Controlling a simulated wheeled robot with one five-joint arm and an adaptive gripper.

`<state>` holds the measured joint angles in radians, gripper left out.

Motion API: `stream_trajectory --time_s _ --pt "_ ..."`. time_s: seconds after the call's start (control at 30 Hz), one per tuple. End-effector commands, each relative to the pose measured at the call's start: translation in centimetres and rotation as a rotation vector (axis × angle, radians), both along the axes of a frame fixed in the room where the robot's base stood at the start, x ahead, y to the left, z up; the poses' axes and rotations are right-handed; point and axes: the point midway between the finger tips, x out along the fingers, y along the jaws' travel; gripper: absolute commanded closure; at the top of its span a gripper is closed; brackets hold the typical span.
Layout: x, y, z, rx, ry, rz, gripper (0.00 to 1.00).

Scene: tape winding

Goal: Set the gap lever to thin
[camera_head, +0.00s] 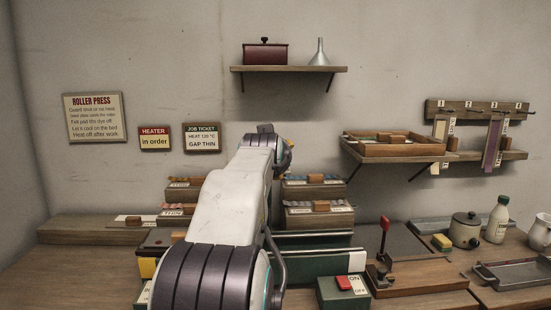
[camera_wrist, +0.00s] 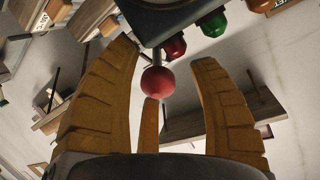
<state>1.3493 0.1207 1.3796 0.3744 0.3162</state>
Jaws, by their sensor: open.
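In the wrist view, a round red knob (camera_wrist: 158,81) sits on a short metal rod that runs from a dark box (camera_wrist: 165,22). I take it for the gap lever, but its setting cannot be read. My gripper (camera_wrist: 164,55) is open, its yellow fingers apart on either side of the knob. No finger is clearly seen closing on it; contact cannot be told. In the head view, my arm hides the gripper and this knob. The job ticket (camera_head: 202,138) on the wall reads heat 120 °C, gap thin.
Red and green lamps (camera_wrist: 213,22) stick out from the dark box close to the right finger. In the head view, a red-handled upright lever (camera_head: 384,238) and an on/off switch box (camera_head: 343,291) stand right of my arm. Wall shelves (camera_head: 288,69) hang behind.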

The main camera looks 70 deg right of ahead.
Motion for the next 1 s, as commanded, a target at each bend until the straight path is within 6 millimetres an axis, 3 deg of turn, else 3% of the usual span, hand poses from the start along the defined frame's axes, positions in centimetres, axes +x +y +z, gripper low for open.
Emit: stream_trajectory --time_s 0.6,1.0 --pt "-1.9 8.5 2.8 -0.004 -0.001 0.001 0.45" --pt "-2.4 10.9 3.5 0.000 0.000 0.001 0.45"
